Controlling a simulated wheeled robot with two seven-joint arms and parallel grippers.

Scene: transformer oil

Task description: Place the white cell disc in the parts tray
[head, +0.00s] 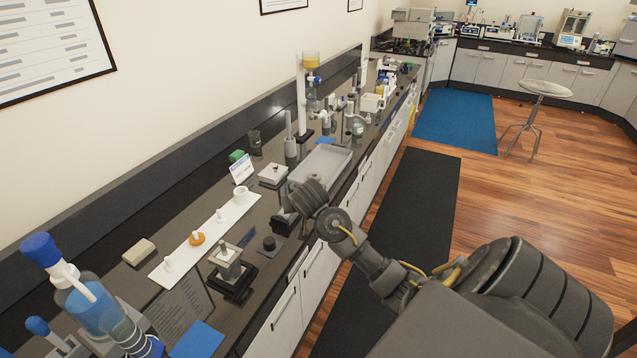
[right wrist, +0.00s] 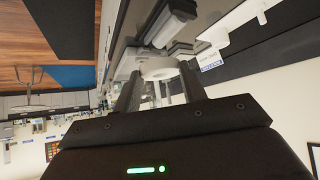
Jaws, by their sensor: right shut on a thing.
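The white cell disc (right wrist: 157,68) is a pale ring between the two fingertips of my right gripper (right wrist: 160,78), which is shut on it. In the head view my right gripper (head: 286,216) is low over the counter, just right of the white strip's far end. My own wrist hides much of it. A white round piece (head: 240,195) shows at that end of the strip; I cannot tell whether it is the same disc. The parts tray appears to be the shallow grey tray (head: 332,158) just beyond my gripper. My left gripper is not in view.
The white strip (head: 207,236) carries small pegs and an orange ring (head: 196,239). A label card (head: 242,168) stands behind it. Bottles and a stand crowd the counter beyond the tray.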

